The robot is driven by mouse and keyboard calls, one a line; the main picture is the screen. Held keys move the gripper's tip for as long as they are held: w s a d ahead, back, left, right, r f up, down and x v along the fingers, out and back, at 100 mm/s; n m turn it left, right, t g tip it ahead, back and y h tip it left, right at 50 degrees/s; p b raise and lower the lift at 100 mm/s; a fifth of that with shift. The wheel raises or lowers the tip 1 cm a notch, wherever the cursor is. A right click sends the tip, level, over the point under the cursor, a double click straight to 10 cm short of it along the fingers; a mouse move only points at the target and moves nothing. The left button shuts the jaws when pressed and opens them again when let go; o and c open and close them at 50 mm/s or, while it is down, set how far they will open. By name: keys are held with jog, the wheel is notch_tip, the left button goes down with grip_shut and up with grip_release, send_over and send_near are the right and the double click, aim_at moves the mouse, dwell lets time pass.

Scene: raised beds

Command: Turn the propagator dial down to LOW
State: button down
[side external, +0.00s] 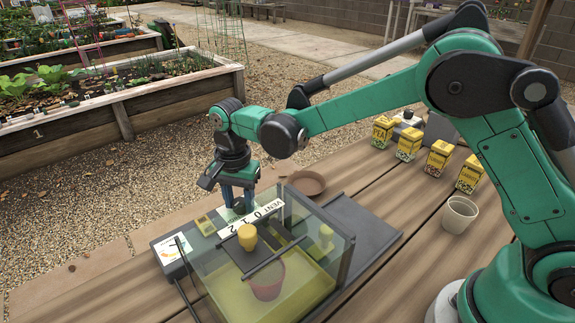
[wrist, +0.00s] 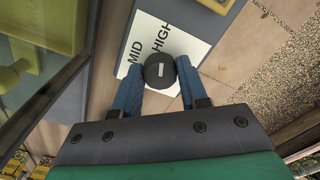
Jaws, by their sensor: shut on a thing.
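The dark round dial (wrist: 160,72) sits on a white plate (wrist: 185,42) in the wrist view, with a short pale mark on its top. The words MID and HIGH show on the plate; no LOW can be read, and which word the mark points at is hard to tell. My gripper (wrist: 160,84) has its two blue fingers shut on the dial, one on each side. In the side view my gripper (side external: 238,204) points down behind the propagator (side external: 345,262), a clear-walled box on a grey base. The dial is hidden there.
A VENT strip (side external: 250,217) marked 0, 1, 2 and a yellow knob (side external: 247,236) are close by the fingers. A terracotta pot (side external: 267,280) is inside the box. A brown saucer (side external: 306,182), yellow seed packets (side external: 438,157) and a pale cup (side external: 459,214) stand behind and right.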

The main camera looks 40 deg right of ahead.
jog(key=shift+n, duration=0.4)
jog(key=n, duration=0.3)
jog(key=shift+n, duration=0.3)
jog(key=n, duration=0.4)
jog(key=shift+n, duration=0.3)
jog(key=n, duration=0.3)
jog(key=shift+n, duration=0.3)
jog(key=n, duration=0.4)
jog(key=shift+d+n, duration=0.1)
jog(key=shift+n, duration=0.2)
jog(key=n, duration=1)
jog(key=shift+n, duration=0.3)
